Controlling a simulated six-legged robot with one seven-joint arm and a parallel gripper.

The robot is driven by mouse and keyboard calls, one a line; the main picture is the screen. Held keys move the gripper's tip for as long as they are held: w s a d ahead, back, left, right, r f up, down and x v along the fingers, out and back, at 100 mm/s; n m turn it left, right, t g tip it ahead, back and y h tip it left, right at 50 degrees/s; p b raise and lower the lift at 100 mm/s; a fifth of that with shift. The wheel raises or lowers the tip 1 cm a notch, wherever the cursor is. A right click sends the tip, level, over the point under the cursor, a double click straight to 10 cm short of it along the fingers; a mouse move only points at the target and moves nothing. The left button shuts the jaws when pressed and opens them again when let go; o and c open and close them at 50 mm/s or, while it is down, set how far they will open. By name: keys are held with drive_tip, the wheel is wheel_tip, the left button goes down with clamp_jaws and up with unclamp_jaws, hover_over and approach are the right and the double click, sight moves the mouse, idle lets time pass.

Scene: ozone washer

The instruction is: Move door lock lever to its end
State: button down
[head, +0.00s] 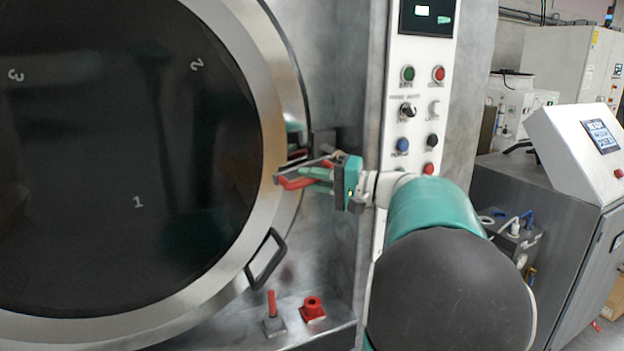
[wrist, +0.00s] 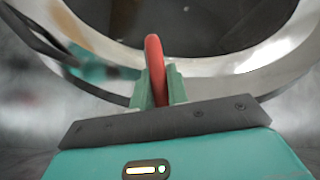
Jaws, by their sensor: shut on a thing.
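The door lock lever is a red bar (head: 296,183) at the right edge of the round door (head: 130,150) in the head view. In the wrist view the red lever (wrist: 155,62) stands up between the jaws, with its tip beyond them. My gripper (head: 318,178) is at the door's right rim. In the wrist view its two green fingers (wrist: 159,88) are shut on the lever from both sides. The lever's base is hidden by the gripper and arm.
A black door handle (head: 267,258) is on the lower right rim. A red-tipped stick (head: 271,304) and a red knob (head: 313,308) are on the ledge below. A button panel (head: 415,110) stands right of the door. A grey cabinet (head: 540,195) is farther right.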

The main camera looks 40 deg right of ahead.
drive_tip(key=shift+f, duration=0.2)
drive_tip(key=s+d+f+n+g+h, duration=0.2)
drive_tip(key=d+f+n+g+h, duration=0.4)
drive_tip(key=d+f+n+h, duration=0.1)
drive_tip(key=shift+s+d+n+g+h, duration=0.35)
drive_tip(key=shift+d+n+h, duration=0.5)
drive_tip(key=shift+h, duration=0.45)
drive_tip(key=shift+d, duration=0.15)
drive_tip(key=c, duration=1.4)
unclamp_jaws()
drive_tip(key=shift+o, duration=0.2)
drive_tip(key=shift+s, duration=0.1)
